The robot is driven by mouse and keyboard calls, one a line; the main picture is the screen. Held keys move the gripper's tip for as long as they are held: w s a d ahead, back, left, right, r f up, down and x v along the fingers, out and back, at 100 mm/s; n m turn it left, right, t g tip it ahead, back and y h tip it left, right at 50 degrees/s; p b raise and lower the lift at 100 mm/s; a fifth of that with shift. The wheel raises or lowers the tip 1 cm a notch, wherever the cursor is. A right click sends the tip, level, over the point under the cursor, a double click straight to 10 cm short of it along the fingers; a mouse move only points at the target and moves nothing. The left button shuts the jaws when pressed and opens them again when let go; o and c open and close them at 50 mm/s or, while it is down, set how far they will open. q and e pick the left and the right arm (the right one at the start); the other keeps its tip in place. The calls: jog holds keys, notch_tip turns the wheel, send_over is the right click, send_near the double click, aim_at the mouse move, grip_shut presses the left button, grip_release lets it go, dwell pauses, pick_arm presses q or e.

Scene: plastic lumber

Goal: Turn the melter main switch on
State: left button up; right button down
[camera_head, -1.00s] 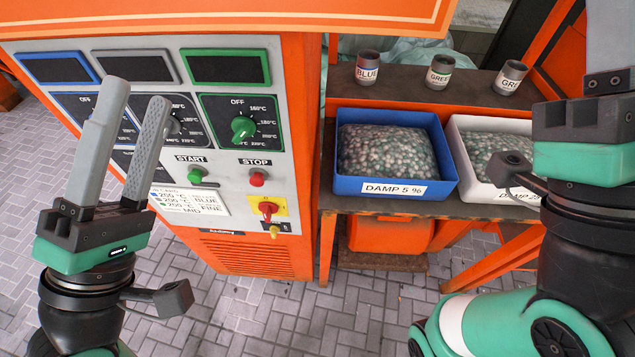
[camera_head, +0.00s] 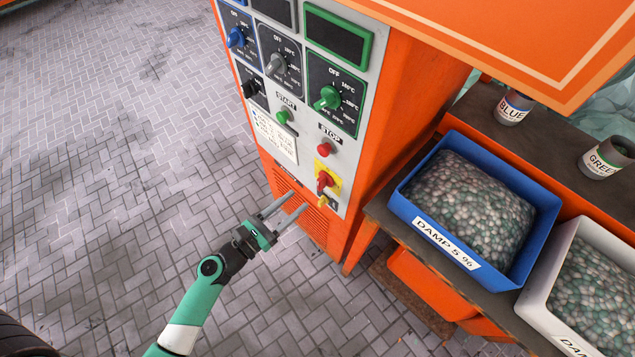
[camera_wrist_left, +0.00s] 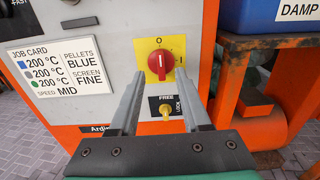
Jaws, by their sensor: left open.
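The main switch (camera_head: 325,181) is a red rotary knob on a yellow plate, low on the melter's front panel. In the left wrist view the red knob (camera_wrist_left: 160,62) stands about upright, in line with the 0 mark; the I mark is at the right. Below it a small brass key knob (camera_wrist_left: 167,113) sits by the FREE and LOCK labels, in line with FREE. My left gripper (camera_head: 297,202) is open and empty, in front of the panel just below and left of the switch. In the wrist view its fingers (camera_wrist_left: 160,75) flank the knob, apparently short of it. My right gripper is out of view.
Green START (camera_head: 284,116) and red STOP (camera_head: 324,149) buttons and temperature dials (camera_head: 328,98) are above the switch. A job card (camera_head: 275,137) is on the left. A blue pellet bin (camera_head: 398,198) stands on the bench at right. The paved floor at left is clear.

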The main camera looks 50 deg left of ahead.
aim_at(318, 182)
pick_arm(q)
jog(key=w, duration=0.8)
jog(key=shift+w+a, duration=0.1)
jog(key=shift+w, duration=0.15)
grip_shut()
